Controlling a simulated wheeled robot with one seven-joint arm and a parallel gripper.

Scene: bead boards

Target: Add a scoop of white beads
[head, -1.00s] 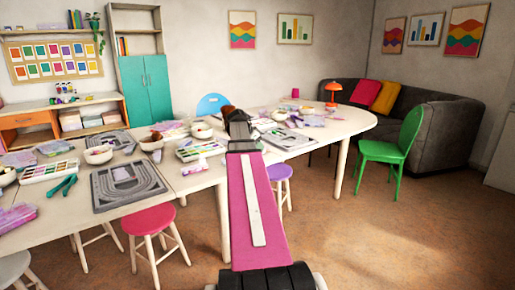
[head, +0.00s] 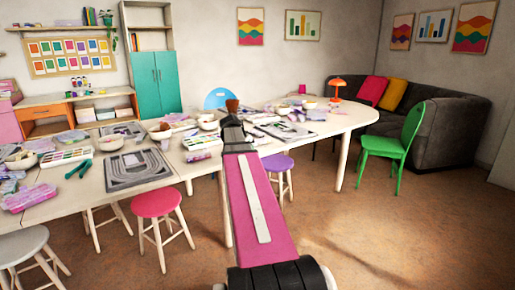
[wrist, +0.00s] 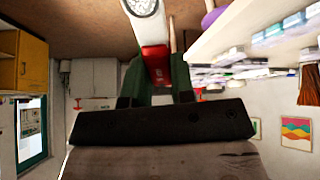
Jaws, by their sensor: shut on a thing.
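My gripper (wrist: 157,92) shows in the wrist view, its dark green fingers shut on a red and white tool that looks like a scoop (wrist: 156,62). The tool's pale round end (wrist: 145,8) has a speckled white face; I cannot tell surely whether these are beads. In the head view my gripper (head: 231,125) is small and dark, seen in front of the table, and the tool is not clear. Several white bowls, one at the near left (head: 108,142) and one farther back (head: 208,121), stand on the table; their contents are too small to tell.
The long white table (head: 60,210) carries grey bead boards (head: 135,172), trays and pliers. A pink stool (head: 157,204), purple stool (head: 278,163) and grey stool (head: 22,245) stand at its near side. A green chair (head: 395,145) is right. The floor at right is open.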

